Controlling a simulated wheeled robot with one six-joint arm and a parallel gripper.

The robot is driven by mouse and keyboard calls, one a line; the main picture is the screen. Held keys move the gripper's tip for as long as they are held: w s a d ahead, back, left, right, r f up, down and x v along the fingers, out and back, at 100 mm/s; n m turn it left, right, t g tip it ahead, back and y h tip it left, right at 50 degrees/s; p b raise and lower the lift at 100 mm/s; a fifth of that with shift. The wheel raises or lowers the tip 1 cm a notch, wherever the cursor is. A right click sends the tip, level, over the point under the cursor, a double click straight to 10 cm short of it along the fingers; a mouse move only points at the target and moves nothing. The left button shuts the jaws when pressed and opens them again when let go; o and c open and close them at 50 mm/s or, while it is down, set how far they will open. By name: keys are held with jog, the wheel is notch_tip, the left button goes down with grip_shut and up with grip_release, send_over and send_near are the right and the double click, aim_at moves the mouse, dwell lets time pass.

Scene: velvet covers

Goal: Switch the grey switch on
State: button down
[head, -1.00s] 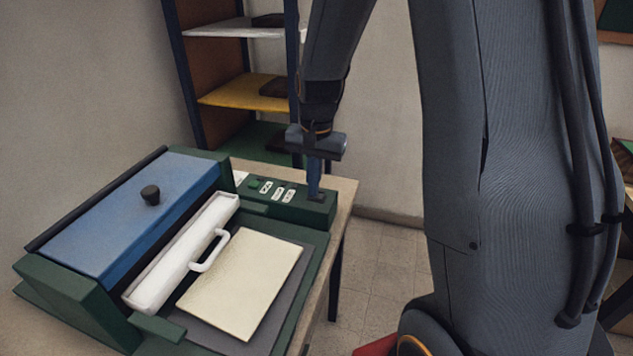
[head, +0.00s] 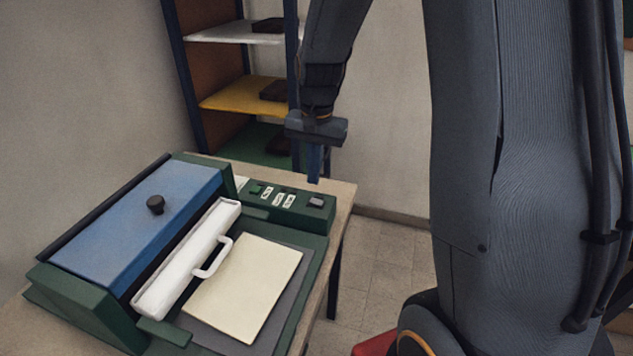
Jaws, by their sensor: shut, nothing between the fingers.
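The green machine (head: 318,225) stands on the table, with a control panel at its far right end. A grey switch (head: 316,201) sits at the right end of that panel, near the table's right edge. It is now unobstructed, but its on or off position is too small to tell. My gripper (head: 314,181) points down just above and behind the switch, apart from it. Its blue fingers are shut and hold nothing.
Several small white labels (head: 278,199) lie along the panel left of the switch. Shelves (head: 238,91) stand behind.

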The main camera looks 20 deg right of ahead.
notch_tip(320, 180, up, 8)
jog(key=b, duration=0.1)
jog(key=shift+b, duration=0.4)
jog(key=s+a+f+n+t, duration=0.1)
jog(key=s+a+f+n, duration=0.1)
jog(key=s+f+n, duration=0.5)
jog(key=s+f+b, duration=0.1)
jog(key=s+f, duration=0.3)
jog(key=s, duration=0.3)
jog(key=shift+s+a+f+n, duration=0.15)
jog(key=shift+s+a+n, duration=0.15)
jog(key=shift+s+a, duration=0.05)
